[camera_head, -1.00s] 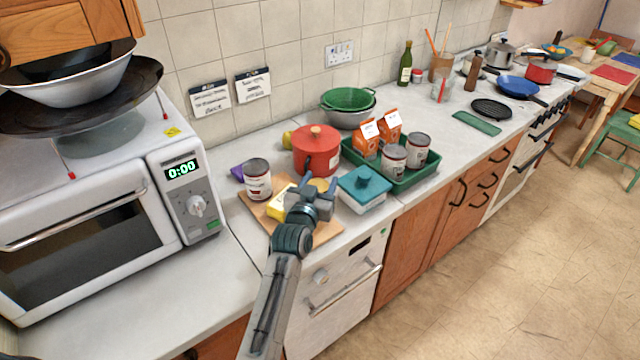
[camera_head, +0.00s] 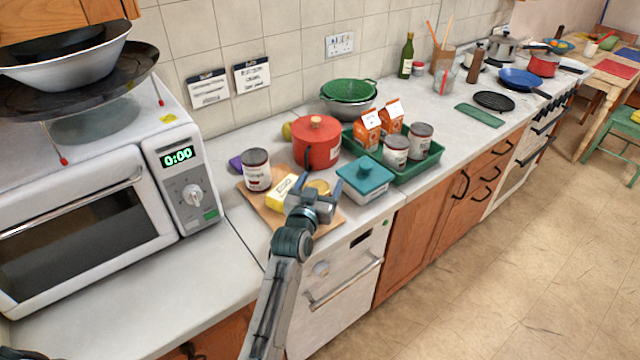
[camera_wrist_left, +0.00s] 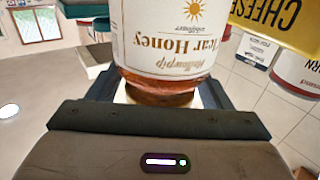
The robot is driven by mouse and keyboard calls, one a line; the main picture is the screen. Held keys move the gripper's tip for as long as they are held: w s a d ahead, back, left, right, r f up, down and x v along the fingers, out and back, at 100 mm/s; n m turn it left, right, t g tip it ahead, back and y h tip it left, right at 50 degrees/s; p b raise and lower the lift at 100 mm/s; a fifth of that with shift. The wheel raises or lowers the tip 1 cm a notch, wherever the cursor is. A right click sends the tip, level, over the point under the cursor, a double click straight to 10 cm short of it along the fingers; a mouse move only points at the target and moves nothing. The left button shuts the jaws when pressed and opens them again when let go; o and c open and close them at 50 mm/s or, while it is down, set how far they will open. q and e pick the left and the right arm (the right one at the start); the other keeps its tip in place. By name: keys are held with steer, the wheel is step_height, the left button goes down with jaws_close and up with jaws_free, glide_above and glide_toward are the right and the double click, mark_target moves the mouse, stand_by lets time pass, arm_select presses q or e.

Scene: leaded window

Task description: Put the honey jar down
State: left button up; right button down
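The honey jar, with a pale "Clear Honey" label, fills the upper middle of the left wrist view (camera_wrist_left: 165,40), where its print appears upside down. In the head view only its yellowish round end (camera_head: 319,186) shows; the rest is hidden by my left gripper. My left gripper (camera_head: 319,192) is shut on the jar, one finger on each side. It is over the front right part of the wooden board (camera_head: 262,207). I cannot tell whether the jar touches the board. My right gripper is not in view.
A yellow cheese box (camera_head: 281,192) and a can (camera_head: 256,170) stand on the board. A red pot (camera_head: 317,143) is behind it, a teal-lidded box (camera_head: 364,178) to the right, then a green tray (camera_head: 425,172). Bare counter (camera_head: 150,285) lies front left.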

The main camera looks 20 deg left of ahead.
arm_select(q)
steer(key=shift+r, duration=0.1)
steer(key=shift+s+r, duration=0.1)
steer(key=shift+s, duration=0.1)
steer(key=s, duration=0.3)
steer(key=s+p, duration=0.1)
steer(key=s, duration=0.6)
steer(key=shift+s+a, duration=0.2)
steer(key=shift+a, duration=0.05)
steer(key=shift+s, duration=0.65)
